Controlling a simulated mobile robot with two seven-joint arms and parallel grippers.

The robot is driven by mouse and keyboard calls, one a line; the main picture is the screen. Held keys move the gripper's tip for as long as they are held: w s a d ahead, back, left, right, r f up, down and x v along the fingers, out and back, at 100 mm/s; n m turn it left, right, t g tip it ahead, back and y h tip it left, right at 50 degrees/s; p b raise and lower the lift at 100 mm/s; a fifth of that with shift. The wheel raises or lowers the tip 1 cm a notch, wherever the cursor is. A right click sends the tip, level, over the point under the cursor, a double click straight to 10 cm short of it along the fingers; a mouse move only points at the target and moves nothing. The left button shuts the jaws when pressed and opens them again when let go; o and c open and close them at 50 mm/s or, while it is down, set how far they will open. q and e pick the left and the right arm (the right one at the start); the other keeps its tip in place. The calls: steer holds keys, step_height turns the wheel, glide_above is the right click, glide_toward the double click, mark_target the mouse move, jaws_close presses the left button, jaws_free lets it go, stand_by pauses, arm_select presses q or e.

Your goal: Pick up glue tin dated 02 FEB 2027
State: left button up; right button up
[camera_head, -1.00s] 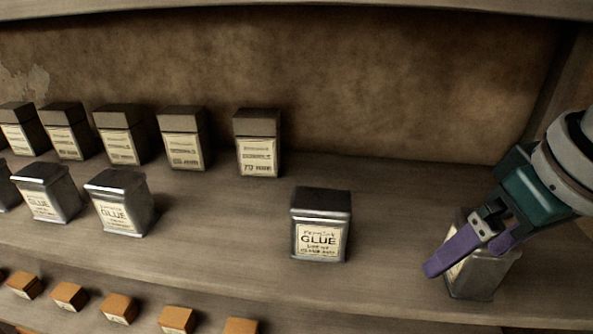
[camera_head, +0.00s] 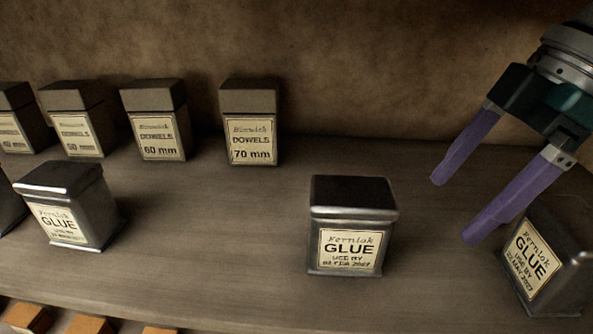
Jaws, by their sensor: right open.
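The glue tin with a label that reads 02 FEB 2027 (camera_head: 352,226) stands upright on the shelf, right of the middle. It is a dark metal tin with a cream label facing me. Another glue tin (camera_head: 541,262), whose label seems to read MAY 2027, stands at the right edge. My right gripper (camera_head: 452,210) is open and empty, its two purple fingers pointing down and left between these two tins, apart from the FEB tin. A third glue tin (camera_head: 66,206) stands at the left; its date is too small to read. My left gripper is not in view.
Several dowel boxes, among them the 70 mm box (camera_head: 250,122) and the 60 mm box (camera_head: 156,120), stand along the back. Orange-brown boxes (camera_head: 86,325) sit below the shelf's front edge. The shelf (camera_head: 215,225) is bare left of the FEB tin.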

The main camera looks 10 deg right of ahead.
mark_target(358, 190)
steer(key=a, duration=0.3)
steer(key=w+a, duration=0.1)
steer(key=a, duration=0.3)
steer(key=w+a, duration=0.1)
steer(key=a, duration=0.2)
steer(key=shift+w+a, duration=0.25)
steer(key=shift+a, duration=0.05)
steer(key=x, duration=0.5)
steer(key=shift+b, duration=0.4)
steer(key=shift+c, duration=0.2)
jaws_close()
